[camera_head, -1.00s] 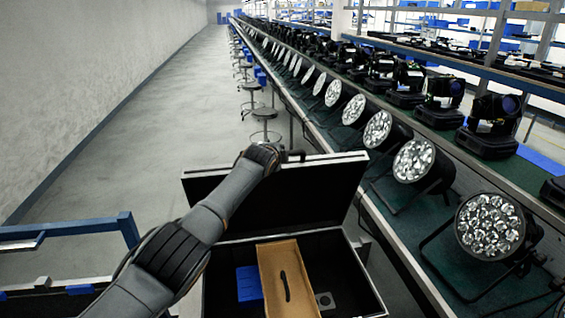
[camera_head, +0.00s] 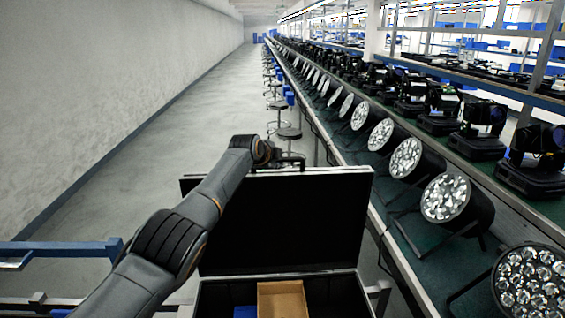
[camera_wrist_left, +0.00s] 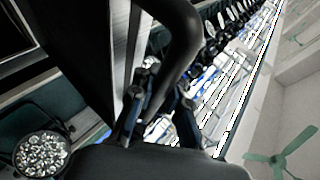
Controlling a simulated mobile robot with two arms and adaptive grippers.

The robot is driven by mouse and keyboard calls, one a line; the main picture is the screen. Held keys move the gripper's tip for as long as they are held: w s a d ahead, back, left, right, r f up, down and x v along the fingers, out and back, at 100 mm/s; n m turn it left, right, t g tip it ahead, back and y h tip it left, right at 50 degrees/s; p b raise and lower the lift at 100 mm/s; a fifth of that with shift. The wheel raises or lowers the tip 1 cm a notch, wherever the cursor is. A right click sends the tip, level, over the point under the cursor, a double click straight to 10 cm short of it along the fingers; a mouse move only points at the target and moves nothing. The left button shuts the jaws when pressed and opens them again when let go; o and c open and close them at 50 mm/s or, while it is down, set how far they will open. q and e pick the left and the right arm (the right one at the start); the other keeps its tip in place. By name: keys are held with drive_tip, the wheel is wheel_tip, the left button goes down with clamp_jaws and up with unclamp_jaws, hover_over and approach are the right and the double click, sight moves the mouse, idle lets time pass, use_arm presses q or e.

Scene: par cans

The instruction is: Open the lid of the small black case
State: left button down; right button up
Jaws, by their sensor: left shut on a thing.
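The black case stands open in the lower middle of the head view, its lower part (camera_head: 340,296) cut off by the bottom edge. Its lid (camera_head: 290,222) is raised and tilted up, with the dark inner face towards me and a pale metal rim. A dark handle (camera_head: 291,161) sits at the lid's top edge; in the left wrist view it shows as a thick curved bar (camera_wrist_left: 183,40). My left gripper (camera_head: 272,155) is at the top edge, shut on the handle; its fingers (camera_wrist_left: 158,108) are partly hidden in the left wrist view. My right gripper is out of view.
A cardboard box (camera_head: 282,298) and a blue item (camera_head: 244,312) lie in the case. A long bench (camera_head: 405,225) with a row of par cans (camera_head: 455,200) runs close on the right. Stools (camera_head: 288,133) stand beyond the lid. A blue-railed frame (camera_head: 70,252) is at left; the floor beyond is clear.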

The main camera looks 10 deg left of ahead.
use_arm(q)
drive_tip(key=shift+w+r, duration=0.1)
drive_tip(key=shift+r, duration=0.5)
drive_tip(key=c, duration=1.8)
unclamp_jaws()
drive_tip(key=shift+c, duration=0.2)
drive_tip(key=o, duration=0.5)
drive_tip(key=shift+o, duration=0.2)
drive_tip(key=shift+s, duration=0.35)
drive_tip(key=shift+f, duration=0.15)
drive_tip(key=shift+w+a, duration=0.1)
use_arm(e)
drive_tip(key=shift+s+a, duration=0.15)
